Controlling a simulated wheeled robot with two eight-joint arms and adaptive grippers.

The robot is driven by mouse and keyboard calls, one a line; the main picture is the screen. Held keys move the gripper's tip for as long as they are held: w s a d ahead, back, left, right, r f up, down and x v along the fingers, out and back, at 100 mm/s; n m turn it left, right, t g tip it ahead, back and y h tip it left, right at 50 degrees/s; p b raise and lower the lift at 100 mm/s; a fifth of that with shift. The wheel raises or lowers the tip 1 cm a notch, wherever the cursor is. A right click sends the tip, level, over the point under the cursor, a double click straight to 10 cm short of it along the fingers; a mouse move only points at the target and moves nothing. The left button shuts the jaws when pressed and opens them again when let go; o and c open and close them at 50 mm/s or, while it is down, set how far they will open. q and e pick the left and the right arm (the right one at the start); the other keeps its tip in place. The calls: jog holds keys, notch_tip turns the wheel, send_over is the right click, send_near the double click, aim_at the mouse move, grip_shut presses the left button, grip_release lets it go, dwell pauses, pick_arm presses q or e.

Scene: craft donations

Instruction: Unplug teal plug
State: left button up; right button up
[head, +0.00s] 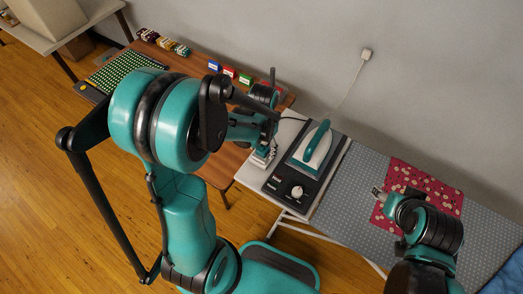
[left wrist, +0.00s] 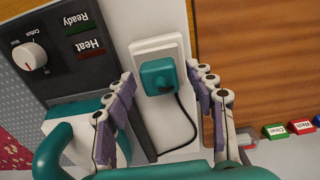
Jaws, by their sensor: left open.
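The teal plug (left wrist: 157,77) sits in a white socket block (left wrist: 144,50), with a black cord running out of it. The socket block is on the white end of the ironing board (head: 247,182), beside the iron's black base. My left gripper (left wrist: 161,80) is open, with one purple-padded finger on each side of the plug and gaps showing between pads and plug.
A teal and white iron (head: 316,147) rests on a black base (head: 277,183) with a knob and Ready and Heat labels. The red cloth (head: 442,190) lies on the grey dotted board cover. A wooden table (head: 213,171) with small coloured boxes (head: 229,72) stands close by.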

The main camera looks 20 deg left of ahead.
aim_at(263, 149)
dwell(0.7)
pick_arm(q)
grip_shut()
jog(key=shift+r, duration=0.15)
jog(key=shift+r+p, duration=2.1)
jog(key=shift+r, duration=0.75)
